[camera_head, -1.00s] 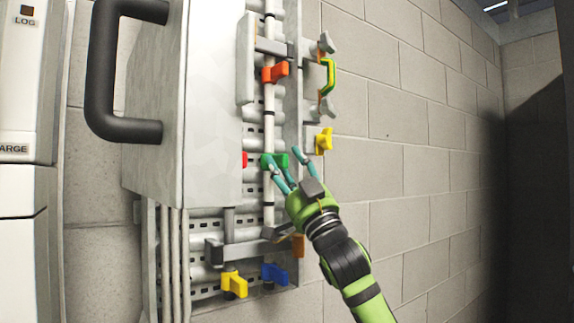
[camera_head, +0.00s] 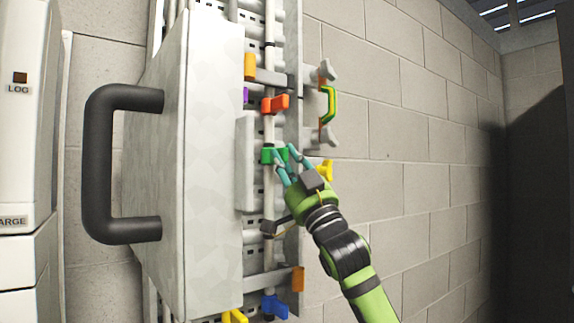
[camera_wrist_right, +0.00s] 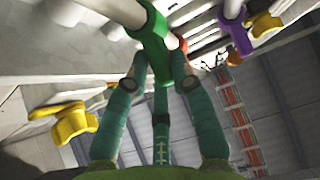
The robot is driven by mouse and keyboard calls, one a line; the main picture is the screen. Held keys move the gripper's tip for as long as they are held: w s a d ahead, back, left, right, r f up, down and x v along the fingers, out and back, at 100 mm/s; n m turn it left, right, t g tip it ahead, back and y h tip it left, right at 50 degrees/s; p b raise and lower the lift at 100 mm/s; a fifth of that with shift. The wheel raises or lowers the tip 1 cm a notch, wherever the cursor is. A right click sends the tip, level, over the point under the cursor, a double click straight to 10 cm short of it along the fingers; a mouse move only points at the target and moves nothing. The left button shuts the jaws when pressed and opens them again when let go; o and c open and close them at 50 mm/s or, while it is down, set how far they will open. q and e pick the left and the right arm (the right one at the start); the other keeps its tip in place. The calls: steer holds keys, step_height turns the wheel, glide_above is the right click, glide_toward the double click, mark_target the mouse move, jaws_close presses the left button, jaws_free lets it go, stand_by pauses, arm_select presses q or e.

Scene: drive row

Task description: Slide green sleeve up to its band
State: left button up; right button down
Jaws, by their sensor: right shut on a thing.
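The green sleeve (camera_head: 267,155) sits around the pale vertical rod (camera_head: 268,187), below the red-orange handle (camera_head: 275,103). A thin dark band (camera_head: 268,141) shows on the rod close above the sleeve; I cannot tell whether they touch. My right gripper (camera_head: 286,158) comes from the lower right, its teal fingers shut on the sleeve's green tab. In the right wrist view the green sleeve (camera_wrist_right: 152,40) wraps the rod, and its tab goes down between the fingertips (camera_wrist_right: 160,85), partly hidden by them. My left gripper is not in view.
A grey cabinet door (camera_head: 212,160) with a black handle (camera_head: 98,165) stands close left. A yellow handle (camera_head: 326,170) and a green-yellow one (camera_head: 328,105) stick out at right. Orange (camera_head: 298,279) and blue (camera_head: 275,306) handles sit below. The block wall right is bare.

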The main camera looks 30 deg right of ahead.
steer(key=shift+s+d+r, duration=0.1)
steer(key=shift+s+r, duration=0.15)
steer(key=shift+r, duration=0.15)
steer(key=c, duration=1.3)
jaws_free()
steer(key=shift+o, duration=1.3)
steer(key=shift+w, duration=0.1)
steer(key=shift+w+f, duration=0.1)
steer(key=v, duration=1.2)
